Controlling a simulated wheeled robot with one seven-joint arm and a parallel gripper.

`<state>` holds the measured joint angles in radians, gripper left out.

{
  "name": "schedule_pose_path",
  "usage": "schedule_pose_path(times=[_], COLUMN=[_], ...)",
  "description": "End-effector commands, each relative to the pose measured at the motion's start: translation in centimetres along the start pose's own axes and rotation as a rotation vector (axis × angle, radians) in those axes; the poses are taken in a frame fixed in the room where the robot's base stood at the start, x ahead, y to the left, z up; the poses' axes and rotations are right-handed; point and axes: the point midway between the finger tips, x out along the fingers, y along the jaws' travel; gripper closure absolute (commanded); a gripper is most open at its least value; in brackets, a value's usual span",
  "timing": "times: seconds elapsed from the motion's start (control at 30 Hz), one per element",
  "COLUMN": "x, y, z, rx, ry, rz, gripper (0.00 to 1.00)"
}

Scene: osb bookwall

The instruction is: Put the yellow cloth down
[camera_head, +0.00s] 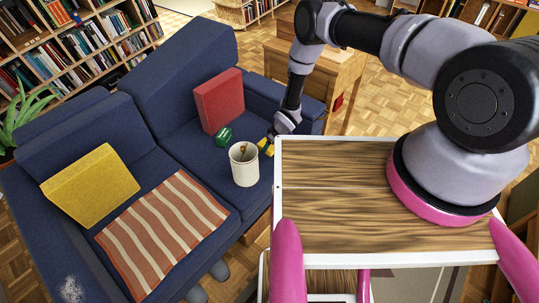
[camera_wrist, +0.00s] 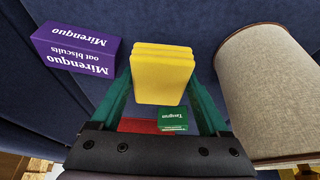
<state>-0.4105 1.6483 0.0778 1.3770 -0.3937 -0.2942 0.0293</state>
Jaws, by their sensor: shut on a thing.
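The yellow cloth (camera_wrist: 162,75) is a folded, layered block in the wrist view, held between the green fingers of my gripper (camera_wrist: 160,82). In the head view my gripper (camera_head: 270,138) hangs over the right seat of the blue sofa (camera_head: 180,145), and only a small yellow part of the cloth (camera_head: 263,144) shows. It is just right of a pale round container (camera_head: 243,168), which also shows as a beige cylinder in the wrist view (camera_wrist: 275,95). The gap between cloth and seat cannot be judged.
A purple biscuit box (camera_wrist: 75,48) and a small green box (camera_wrist: 172,119) show in the wrist view. A red cushion (camera_head: 219,100), a yellow cushion (camera_head: 90,185) and a striped blanket (camera_head: 160,230) lie on the sofa. A wooden-topped surface (camera_head: 335,190) is in front.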

Motion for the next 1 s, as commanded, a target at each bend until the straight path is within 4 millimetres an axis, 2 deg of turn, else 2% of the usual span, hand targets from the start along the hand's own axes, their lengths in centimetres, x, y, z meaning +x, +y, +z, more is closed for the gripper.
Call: schedule_pose_path(times=[0.4, 0.83, 0.87, 0.9, 1.0], x=[4.7, 5.4, 5.4, 5.3, 5.3], y=[0.0, 0.1, 0.1, 0.1, 0.1], z=[2.0, 2.3, 2.3, 2.2, 2.2], rx=[0.002, 0.002, 0.001, 0.001, 0.001], ry=[0.001, -0.001, -0.001, -0.001, -0.001], rz=[0.000, 0.000, 0.000, 0.000, 0.000], gripper=[0.73, 0.73, 0.17, 0.02, 0.00])
